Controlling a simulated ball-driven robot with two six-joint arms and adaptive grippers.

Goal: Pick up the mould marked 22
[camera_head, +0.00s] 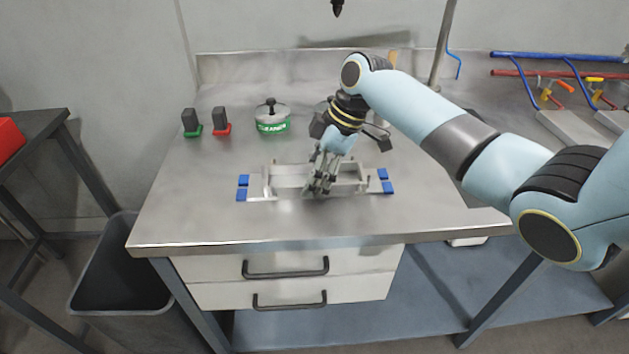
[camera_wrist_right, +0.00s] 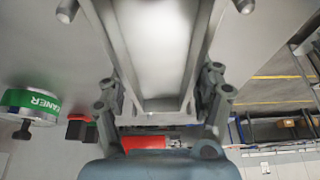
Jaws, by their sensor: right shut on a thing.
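A grey metal mould (camera_head: 290,180) with an open channel sits low over the workbench, between two light end plates with blue pads. My right gripper (camera_head: 318,187) points down at the middle of it, with its fingers around its wall or channel. In the right wrist view, the fingers of the gripper (camera_wrist_right: 162,92) lie on both sides of the long metal channel of the mould (camera_wrist_right: 155,50) and are shut on it. I cannot read a 22 on it. Whether its underside touches the bench is hidden. My left gripper is not in view.
A tin with a green label (camera_head: 271,117), a green-based block (camera_head: 191,122) and a red-based block (camera_head: 221,121) stand at the back left. Blue and red bar clamps (camera_head: 555,57) lie at the back right. The bench's front left is clear. A bin (camera_head: 120,290) stands on the floor.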

